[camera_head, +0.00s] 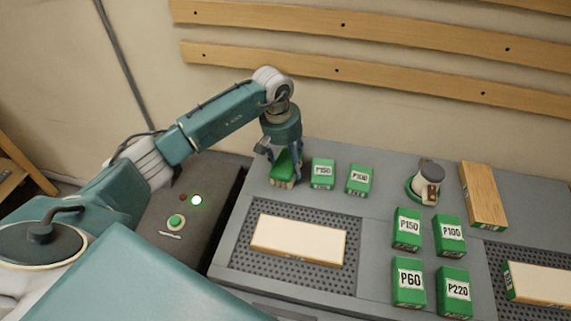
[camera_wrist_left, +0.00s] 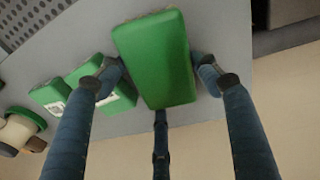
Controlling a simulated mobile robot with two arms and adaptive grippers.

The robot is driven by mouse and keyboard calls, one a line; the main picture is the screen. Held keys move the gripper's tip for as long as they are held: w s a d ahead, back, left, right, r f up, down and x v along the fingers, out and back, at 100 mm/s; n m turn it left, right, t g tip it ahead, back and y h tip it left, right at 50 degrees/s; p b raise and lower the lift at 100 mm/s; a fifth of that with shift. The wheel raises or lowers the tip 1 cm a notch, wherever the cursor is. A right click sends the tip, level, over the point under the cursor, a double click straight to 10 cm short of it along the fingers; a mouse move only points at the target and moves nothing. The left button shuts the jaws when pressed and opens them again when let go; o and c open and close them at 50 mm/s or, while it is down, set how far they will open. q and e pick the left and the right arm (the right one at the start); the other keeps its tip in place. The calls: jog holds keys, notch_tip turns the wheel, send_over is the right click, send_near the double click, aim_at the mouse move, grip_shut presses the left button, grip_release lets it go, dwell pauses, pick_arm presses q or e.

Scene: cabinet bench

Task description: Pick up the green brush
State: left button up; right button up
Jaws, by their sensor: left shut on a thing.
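The green brush (camera_head: 287,164) has a green back and pale bristles and is at the left back of the grey bench. My left gripper (camera_head: 279,155) comes down over it from above and is shut on it. In the left wrist view the brush (camera_wrist_left: 155,58) shows as a green block between the fingers of my left gripper (camera_wrist_left: 158,78), with fingers on both sides and a third finger below it in the picture. I cannot tell whether the bristles touch the bench. My right gripper is not in view.
Green labelled blocks (camera_head: 323,173) stand just right of the brush, and several more (camera_head: 408,228) stand further right. A pale wooden block (camera_head: 298,240) lies on a perforated panel (camera_head: 245,258) in front. A round device (camera_head: 427,181) and a wooden block (camera_head: 484,195) stand at the back right.

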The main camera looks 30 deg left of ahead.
aim_at(290, 159)
pick_arm(q)
jog(key=shift+c, duration=0.2)
jog(key=shift+r, duration=0.3)
notch_tip(290, 159, up, 19)
jog(key=b, duration=0.4)
jog(key=shift+r, duration=0.15)
jog(key=o, duration=0.7)
jog(key=shift+d, duration=0.1)
jog(key=c, duration=0.6)
